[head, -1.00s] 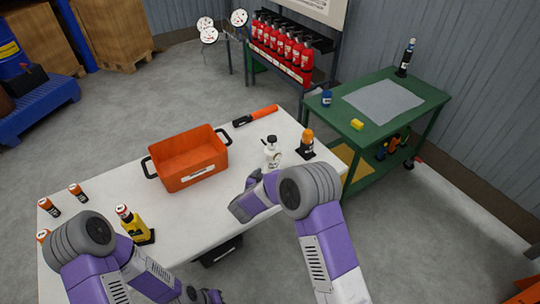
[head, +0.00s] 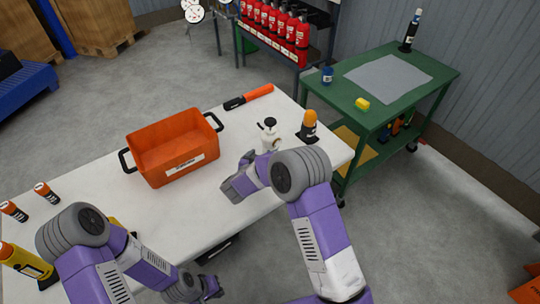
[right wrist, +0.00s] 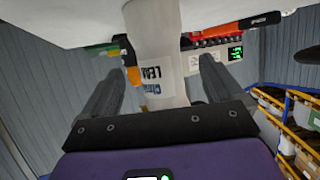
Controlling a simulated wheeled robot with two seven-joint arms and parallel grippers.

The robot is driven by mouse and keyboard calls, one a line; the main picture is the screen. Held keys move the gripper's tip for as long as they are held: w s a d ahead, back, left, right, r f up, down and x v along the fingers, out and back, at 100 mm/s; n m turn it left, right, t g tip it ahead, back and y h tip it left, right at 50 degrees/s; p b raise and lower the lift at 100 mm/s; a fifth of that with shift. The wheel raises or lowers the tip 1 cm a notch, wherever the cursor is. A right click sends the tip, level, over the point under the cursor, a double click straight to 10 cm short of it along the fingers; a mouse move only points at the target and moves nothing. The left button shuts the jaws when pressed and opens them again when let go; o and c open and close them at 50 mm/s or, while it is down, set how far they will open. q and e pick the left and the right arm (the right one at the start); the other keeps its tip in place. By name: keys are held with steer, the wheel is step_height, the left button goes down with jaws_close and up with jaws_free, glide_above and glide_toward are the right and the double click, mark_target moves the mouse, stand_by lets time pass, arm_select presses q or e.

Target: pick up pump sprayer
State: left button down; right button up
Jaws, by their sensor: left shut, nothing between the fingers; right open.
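The pump sprayer (head: 268,142) is a pale bottle with a black pump head, standing upright near the right end of the white table. In the right wrist view its translucent body (right wrist: 154,40) and part of a printed label stand between and just beyond the fingers. My right gripper (right wrist: 162,62) is open, with one finger on each side of the bottle's outline; I cannot tell if either touches it. In the head view the right arm partly covers the sprayer's lower part. My left gripper (head: 212,290) is shut and empty, low in front of the table.
An orange-topped black item (head: 309,126) stands just right of the sprayer. An orange crate (head: 172,147) and an orange-black torch-like stick (head: 249,97) are on the table (head: 85,190). A green cart (head: 350,108) stands at right. Orange-capped cylinders are at left.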

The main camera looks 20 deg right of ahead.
steer(key=b+x, duration=0.2)
steer(key=x, duration=0.4)
steer(key=shift+d, duration=0.15)
jaws_close()
steer(key=shift+w+r, duration=0.15)
